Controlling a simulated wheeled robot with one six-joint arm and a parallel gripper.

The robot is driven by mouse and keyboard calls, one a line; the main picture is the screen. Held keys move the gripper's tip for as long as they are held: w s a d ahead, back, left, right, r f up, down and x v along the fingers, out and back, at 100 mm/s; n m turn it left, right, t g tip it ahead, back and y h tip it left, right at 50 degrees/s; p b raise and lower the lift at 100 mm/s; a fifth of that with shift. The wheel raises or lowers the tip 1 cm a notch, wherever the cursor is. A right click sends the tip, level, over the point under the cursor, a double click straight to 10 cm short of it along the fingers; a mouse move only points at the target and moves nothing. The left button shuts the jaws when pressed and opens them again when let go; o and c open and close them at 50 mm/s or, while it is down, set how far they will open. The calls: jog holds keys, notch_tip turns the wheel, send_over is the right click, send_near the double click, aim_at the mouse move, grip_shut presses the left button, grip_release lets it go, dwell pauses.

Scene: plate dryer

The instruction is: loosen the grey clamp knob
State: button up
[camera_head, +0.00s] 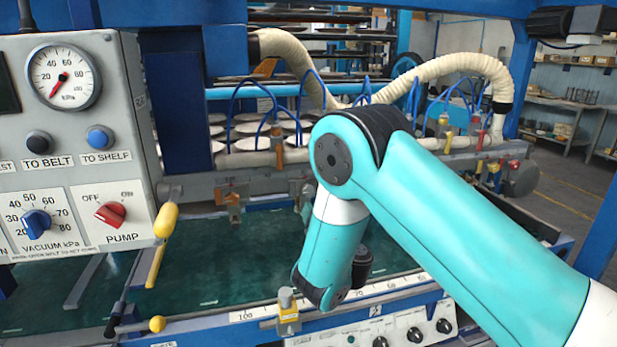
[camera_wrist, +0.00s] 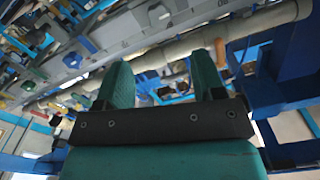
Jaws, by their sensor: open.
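In the wrist view a pale grey knob (camera_wrist: 158,15) sits on a long grey bar at the top, beyond my fingertips. It looks like the grey clamp knob, but the view is tilted and small. My gripper (camera_wrist: 162,62) is open, with two green fingers apart and nothing between them. The grey knob is apart from the fingers. In the head view my turquoise arm hides part of the bar, and I cannot make out the grey knob or my fingertips.
A blue knob (camera_wrist: 72,60) and a green knob (camera_wrist: 38,72) sit along the same bar. In the head view a control panel (camera_head: 75,140) stands at left, hoses (camera_head: 455,66) arch behind my arm, and a yellow-ended lever (camera_head: 166,220) juts out beside the panel.

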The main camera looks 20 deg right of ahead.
aim_at(309, 192)
jog(key=w+p, duration=0.8)
jog(key=w, duration=0.3)
jog(key=shift+w+d+p, duration=0.1)
jog(key=shift+w+p, duration=0.05)
jog(key=shift+p, duration=0.2)
jog(key=shift+w+f, duration=0.1)
jog(key=shift+w, duration=0.55)
jog(key=shift+c, duration=0.4)
jog(key=c, duration=0.9)
jog(key=shift+o, duration=0.2)
